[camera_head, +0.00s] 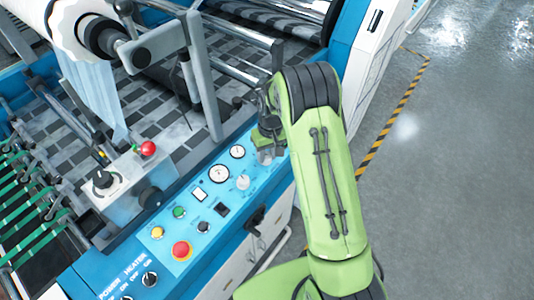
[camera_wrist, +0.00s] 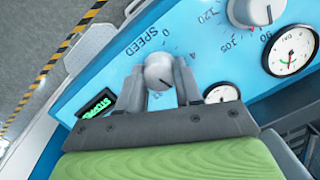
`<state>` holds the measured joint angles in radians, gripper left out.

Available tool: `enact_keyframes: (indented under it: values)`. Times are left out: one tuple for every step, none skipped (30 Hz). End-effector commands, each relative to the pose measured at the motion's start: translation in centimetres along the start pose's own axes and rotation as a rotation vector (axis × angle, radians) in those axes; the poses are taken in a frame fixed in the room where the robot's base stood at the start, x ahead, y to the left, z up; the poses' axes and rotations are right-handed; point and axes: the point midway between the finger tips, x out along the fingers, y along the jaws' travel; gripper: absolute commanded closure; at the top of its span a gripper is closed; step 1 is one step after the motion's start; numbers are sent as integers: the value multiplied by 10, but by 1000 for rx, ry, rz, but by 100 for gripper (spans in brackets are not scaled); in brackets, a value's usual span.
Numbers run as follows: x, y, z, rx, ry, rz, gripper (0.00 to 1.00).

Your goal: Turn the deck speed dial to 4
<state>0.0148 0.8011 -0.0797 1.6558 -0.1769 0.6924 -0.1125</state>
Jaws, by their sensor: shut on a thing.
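The deck speed dial (camera_wrist: 159,71) is a round pale grey knob on the blue panel in the wrist view, beside the word SPEED. The knob's pointer setting is not clear to me.
Another knob (camera_wrist: 256,10) with a numbered scale and a gauge (camera_wrist: 290,50) are close by. A small green-lettered display (camera_wrist: 97,106) is at the left. In the head view, a red stop button (camera_head: 181,250) and several buttons share the panel. Rollers (camera_head: 95,35) stand behind.

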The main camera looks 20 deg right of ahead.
Motion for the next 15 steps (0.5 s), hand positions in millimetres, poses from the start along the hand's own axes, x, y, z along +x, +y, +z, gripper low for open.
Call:
enact_keyframes:
  values:
    - [1, 0, 0, -18, 2, 6, 96]
    - [1, 0, 0, -33, 2, 9, 96]
    - [1, 0, 0, -54, 3, 13, 96]
    - [1, 0, 0, -74, 3, 16, 96]
    - [2, 0, 0, -94, 3, 20, 96]
    - [2, 0, 0, -124, 4, 26, 96]
    - [2, 0, 0, -147, 5, 31, 96]
    - [2, 0, 0, -172, 6, 36, 96]
    - [2, 0, 0, -207, 7, 42, 96]
    - [2, -1, 0, -234, 8, 47, 96]
    - [2, -1, 0, -261, 8, 52, 96]
    - [2, -1, 0, -299, 9, 59, 96]
    - [2, -1, 0, -326, 10, 65, 96]
    - [2, -1, 0, -354, 11, 71, 96]
    - [2, -1, 0, -392, 11, 78, 96]
